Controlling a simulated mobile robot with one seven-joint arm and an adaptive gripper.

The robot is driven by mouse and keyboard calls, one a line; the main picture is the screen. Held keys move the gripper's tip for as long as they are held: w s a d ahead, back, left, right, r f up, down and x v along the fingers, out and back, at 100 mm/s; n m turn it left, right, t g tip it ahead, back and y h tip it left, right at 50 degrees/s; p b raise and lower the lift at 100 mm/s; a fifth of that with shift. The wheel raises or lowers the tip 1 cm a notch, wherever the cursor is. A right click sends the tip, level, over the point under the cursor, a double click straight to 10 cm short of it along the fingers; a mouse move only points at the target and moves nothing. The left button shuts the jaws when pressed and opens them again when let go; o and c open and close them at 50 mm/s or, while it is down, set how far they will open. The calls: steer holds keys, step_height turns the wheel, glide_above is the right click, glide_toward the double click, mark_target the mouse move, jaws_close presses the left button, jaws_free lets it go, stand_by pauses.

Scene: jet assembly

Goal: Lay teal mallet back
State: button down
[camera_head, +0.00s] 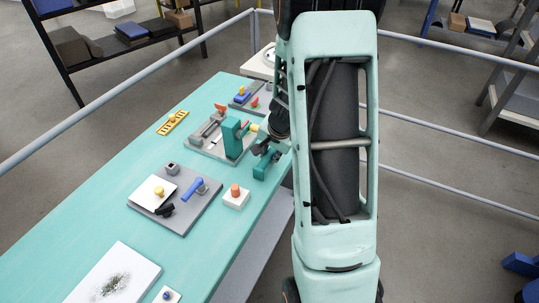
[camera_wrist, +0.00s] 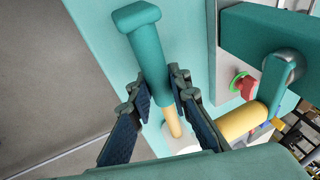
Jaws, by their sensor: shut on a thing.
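The teal mallet (camera_wrist: 150,65) shows in the wrist view as a teal body with a wider end at the top and a thin yellow part below. My gripper (camera_wrist: 160,92) has one finger on each side of it and is shut on it. In the head view, my gripper (camera_head: 264,149) is at the right edge of the teal table, with the teal mallet (camera_head: 265,170) at its tips. I cannot tell whether the mallet touches the table. A white piece shows behind the yellow part; a large teal surface hides the finger bases.
A teal upright block (camera_head: 233,139) with a yellow rod stands on a grey plate close left of my gripper. Nearer lie a white block (camera_head: 235,200) with an orange knob and a grey board (camera_head: 203,214) with a blue lever. Bare tabletop (camera_head: 120,222) lies left.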

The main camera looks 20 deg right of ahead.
steer(key=shift+f+b, duration=0.35)
steer(key=shift+b, duration=0.1)
stand_by(0.3)
steer(key=c, duration=1.8)
jaws_free()
steer(key=shift+r, duration=0.1)
steer(key=shift+o, duration=0.4)
steer(key=shift+s, duration=0.1)
